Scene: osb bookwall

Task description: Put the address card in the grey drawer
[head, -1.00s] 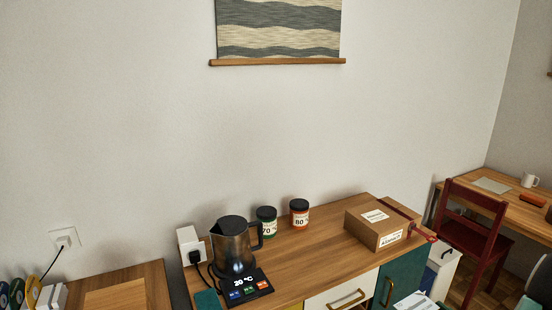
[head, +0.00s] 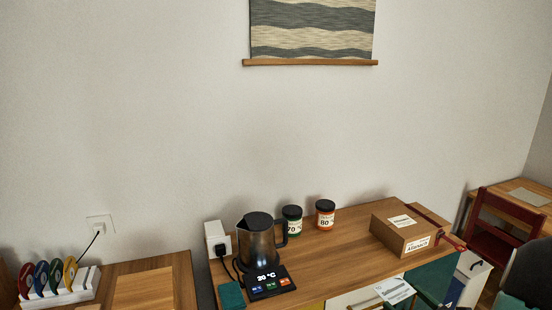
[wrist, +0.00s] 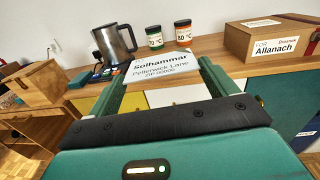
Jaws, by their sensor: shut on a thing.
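The address card (wrist: 160,64) is white with black print reading Solhammar, Pelleneck Lane. My gripper (wrist: 164,72) is shut on it, the card standing between the two green fingers in the wrist view. The card (head: 395,290) also shows at the bottom of the head view, held up in front of the sideboard. In the wrist view the sideboard front has a yellow panel (wrist: 160,98), a white panel (wrist: 192,93) and a teal panel (wrist: 290,98). I cannot make out a grey drawer for certain in either view.
On the sideboard top (head: 335,258) stand a kettle (head: 258,245), two jars with 70 and 80 labels (head: 325,214), and a cardboard box (head: 400,236) marked Allanach. A lower desk with a disc rack (head: 60,288) is left. A red chair (head: 495,235) stands right.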

